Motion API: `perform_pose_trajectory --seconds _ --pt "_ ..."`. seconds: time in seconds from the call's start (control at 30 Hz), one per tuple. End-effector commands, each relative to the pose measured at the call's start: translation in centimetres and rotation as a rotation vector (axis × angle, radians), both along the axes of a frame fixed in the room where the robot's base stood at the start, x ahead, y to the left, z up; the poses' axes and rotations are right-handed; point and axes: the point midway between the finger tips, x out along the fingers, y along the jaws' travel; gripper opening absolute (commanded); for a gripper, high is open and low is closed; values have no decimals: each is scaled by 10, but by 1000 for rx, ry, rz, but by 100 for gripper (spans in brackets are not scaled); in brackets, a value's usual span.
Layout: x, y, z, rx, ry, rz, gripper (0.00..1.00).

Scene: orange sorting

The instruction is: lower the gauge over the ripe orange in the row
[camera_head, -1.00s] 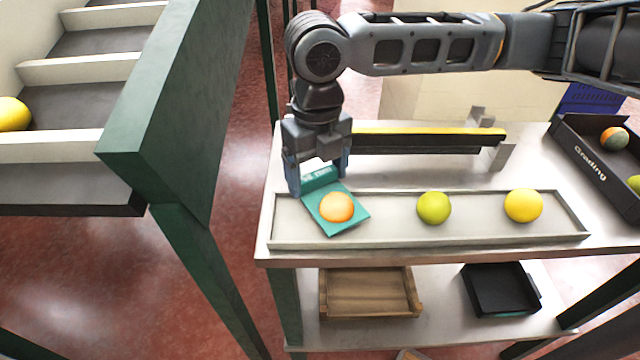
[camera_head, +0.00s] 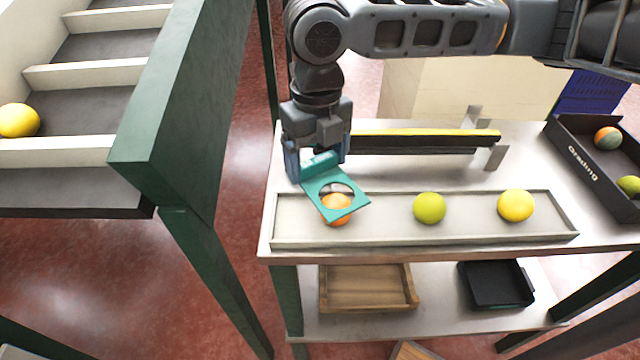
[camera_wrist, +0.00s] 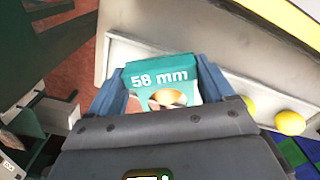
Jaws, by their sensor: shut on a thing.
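My gripper (camera_head: 318,165) points down above the left end of the row and is shut on the handle of the teal gauge (camera_head: 313,188). The gauge is a flat plate with a round hole, marked 58 mm in the wrist view (camera_wrist: 160,78). The plate is slightly tilted above the orange fruit (camera_head: 336,203). That fruit shows partly through the hole and sits lower than the plate. A green fruit (camera_head: 429,208) and a yellow fruit (camera_head: 516,205) stand further right in the pale tray (camera_head: 472,232).
A bar with a yellow top (camera_head: 420,138) runs behind the tray. The black Grading box (camera_head: 580,165) holds fruit at the right. A green-framed rack (camera_head: 165,110) with a yellow fruit (camera_head: 19,120) stands at the left. A wooden tray (camera_head: 368,308) and black tray (camera_head: 497,300) lie below.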

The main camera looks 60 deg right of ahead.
Motion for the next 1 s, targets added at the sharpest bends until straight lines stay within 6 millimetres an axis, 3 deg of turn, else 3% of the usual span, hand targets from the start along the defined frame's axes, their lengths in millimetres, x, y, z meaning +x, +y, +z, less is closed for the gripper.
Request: perform_pose_trajectory --seconds 1.0 --pt "0 0 36 1 0 0 52"
